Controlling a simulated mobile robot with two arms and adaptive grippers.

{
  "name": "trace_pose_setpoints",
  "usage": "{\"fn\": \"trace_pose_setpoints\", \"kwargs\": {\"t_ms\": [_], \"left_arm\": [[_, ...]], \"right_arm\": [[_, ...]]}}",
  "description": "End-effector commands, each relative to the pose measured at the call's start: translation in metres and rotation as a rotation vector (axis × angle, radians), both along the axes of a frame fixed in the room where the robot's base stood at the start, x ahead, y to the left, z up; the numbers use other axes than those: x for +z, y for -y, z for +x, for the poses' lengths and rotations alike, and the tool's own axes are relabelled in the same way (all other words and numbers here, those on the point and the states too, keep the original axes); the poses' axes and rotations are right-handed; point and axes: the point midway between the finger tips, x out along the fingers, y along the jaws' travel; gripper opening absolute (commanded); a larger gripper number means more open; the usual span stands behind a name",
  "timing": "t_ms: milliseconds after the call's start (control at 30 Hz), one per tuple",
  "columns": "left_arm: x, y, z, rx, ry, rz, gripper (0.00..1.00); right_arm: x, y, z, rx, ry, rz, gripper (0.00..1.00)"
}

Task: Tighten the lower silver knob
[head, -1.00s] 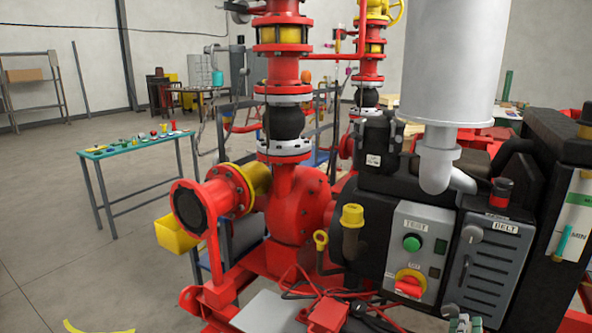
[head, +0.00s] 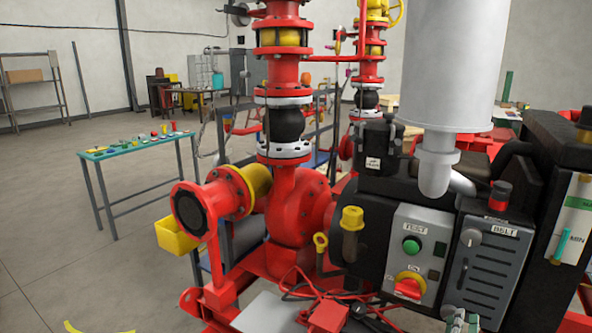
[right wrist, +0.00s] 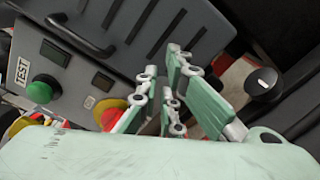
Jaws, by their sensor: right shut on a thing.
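The grey BELT cover (head: 485,270) stands at the lower right in the head view, with a silver knob (head: 471,236) at its upper left. My right gripper (head: 460,320) is at the bottom edge of this view, at the cover's lower left. In the right wrist view its green fingers (right wrist: 163,72) reach to the cover's edge and are shut on the lower silver knob. The fingers hide that knob in both views. My left gripper is out of view.
Left of the cover is the TEST panel (head: 420,222) with a green button (head: 412,244) and a red-and-yellow switch (head: 409,285). A black handle (head: 462,272) stands out from the cover. In the right wrist view a dark round knob (right wrist: 262,82) is right of the fingers.

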Motion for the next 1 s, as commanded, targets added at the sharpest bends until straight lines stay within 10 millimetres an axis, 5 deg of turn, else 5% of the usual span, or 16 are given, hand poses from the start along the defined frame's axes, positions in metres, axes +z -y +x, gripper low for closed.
{"fn": "trace_pose_setpoints", "kwargs": {"t_ms": [33,767,1000], "left_arm": [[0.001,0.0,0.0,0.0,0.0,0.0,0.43],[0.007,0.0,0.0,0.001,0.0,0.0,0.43],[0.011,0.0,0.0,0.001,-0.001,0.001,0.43]], "right_arm": [[0.018,0.001,0.006,0.004,0.03,-0.007,0.0],[0.025,0.005,0.004,0.003,0.029,-0.007,0.0],[0.022,-0.006,-0.014,0.003,0.024,-0.005,0.0]]}}
